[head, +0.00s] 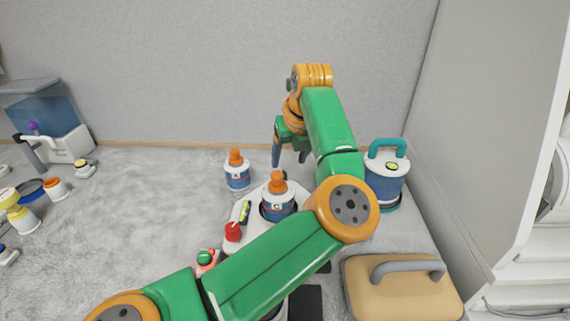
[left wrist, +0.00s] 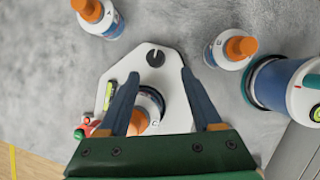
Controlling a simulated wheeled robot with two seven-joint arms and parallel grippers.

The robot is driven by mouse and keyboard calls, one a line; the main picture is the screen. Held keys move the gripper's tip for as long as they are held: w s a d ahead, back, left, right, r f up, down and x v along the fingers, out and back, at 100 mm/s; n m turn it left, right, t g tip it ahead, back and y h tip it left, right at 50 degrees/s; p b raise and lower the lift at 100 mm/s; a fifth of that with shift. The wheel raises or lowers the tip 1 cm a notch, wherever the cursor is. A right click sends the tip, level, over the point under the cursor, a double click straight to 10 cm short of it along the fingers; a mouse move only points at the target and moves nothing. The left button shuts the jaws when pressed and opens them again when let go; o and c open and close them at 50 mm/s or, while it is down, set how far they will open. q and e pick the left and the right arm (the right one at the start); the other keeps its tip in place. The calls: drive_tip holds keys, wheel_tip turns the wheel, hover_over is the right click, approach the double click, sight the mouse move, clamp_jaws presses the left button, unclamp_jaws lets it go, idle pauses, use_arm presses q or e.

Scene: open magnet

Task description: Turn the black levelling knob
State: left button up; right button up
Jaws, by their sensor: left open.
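The black levelling knob (left wrist: 155,58) shows in the left wrist view as a dark round disc with a light slot, at the far corner of a white plate (left wrist: 172,118). My left gripper (left wrist: 159,76) is open; its two dark fingers point toward the knob, which appears just beyond and between their tips. I cannot tell the height gap. In the head view my left gripper (head: 290,158) hangs over the far end of the plate, fingers down. The knob is not clearly visible there. A bottle with an orange cap (head: 278,202) sits on the plate, partly between the fingers in the wrist view.
Another orange-capped bottle (head: 237,173) stands left. A blue canister (head: 385,185) and tan case (head: 400,295) stand right, by the wall. Grey surface is clear left of centre.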

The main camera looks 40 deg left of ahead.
sight(282, 171)
use_arm(q)
drive_tip(key=x, duration=0.2)
drive_tip(key=p+x, duration=0.1)
drive_tip(key=x, duration=0.1)
drive_tip(key=a+x, duration=0.1)
drive_tip(key=x, duration=0.1)
drive_tip(key=shift+s+p, duration=0.3)
drive_tip(key=shift+p, duration=0.05)
drive_tip(key=shift+w+f, duration=0.1)
drive_tip(key=shift+f, duration=0.15)
drive_tip(key=shift+d, duration=0.1)
drive_tip(key=c, duration=0.9)
clamp_jaws()
